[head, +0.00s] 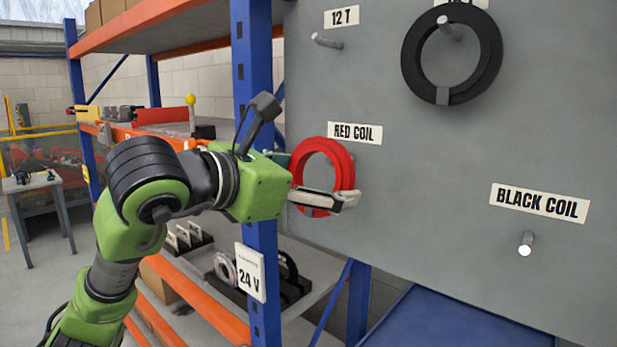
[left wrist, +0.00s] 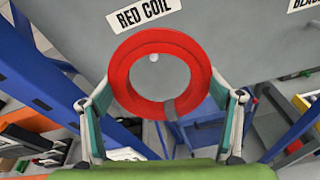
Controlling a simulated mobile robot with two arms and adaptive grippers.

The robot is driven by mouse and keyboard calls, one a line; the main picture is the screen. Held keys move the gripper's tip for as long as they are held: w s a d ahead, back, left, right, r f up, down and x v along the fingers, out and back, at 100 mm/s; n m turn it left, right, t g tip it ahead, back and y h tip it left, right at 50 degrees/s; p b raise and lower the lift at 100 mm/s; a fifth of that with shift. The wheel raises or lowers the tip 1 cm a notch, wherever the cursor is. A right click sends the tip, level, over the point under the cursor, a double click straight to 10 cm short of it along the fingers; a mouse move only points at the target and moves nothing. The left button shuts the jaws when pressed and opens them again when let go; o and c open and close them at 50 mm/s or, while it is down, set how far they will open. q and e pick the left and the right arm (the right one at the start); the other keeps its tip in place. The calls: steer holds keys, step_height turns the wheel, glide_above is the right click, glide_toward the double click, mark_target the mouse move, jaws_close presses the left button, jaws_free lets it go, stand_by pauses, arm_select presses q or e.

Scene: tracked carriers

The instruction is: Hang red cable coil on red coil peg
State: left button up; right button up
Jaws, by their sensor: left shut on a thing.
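The red cable coil (head: 343,162) is a thick red ring with a grey band at its bottom. My left gripper (head: 325,190) is shut on it, with a finger on either side; the left wrist view shows the coil (left wrist: 124,75) between both fingers. It is held upright in front of the grey board, just below the RED COIL label (head: 355,133). In the left wrist view a pale peg end (left wrist: 154,57), the red coil peg, shows through the ring's opening, near its upper inner edge. I cannot tell whether the ring is around the peg. My right gripper is not in view.
A black coil (head: 409,62) hangs on a peg at the upper right of the board (head: 430,200). An empty peg (head: 525,243) is below the BLACK COIL label (head: 540,201), and another (head: 326,41) below the 12 T label. A blue shelf post (head: 256,60) stands close beside my left arm.

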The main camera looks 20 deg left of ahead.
arm_select(q)
steer(key=shift+x, duration=2.6)
steer(key=o, duration=1.3)
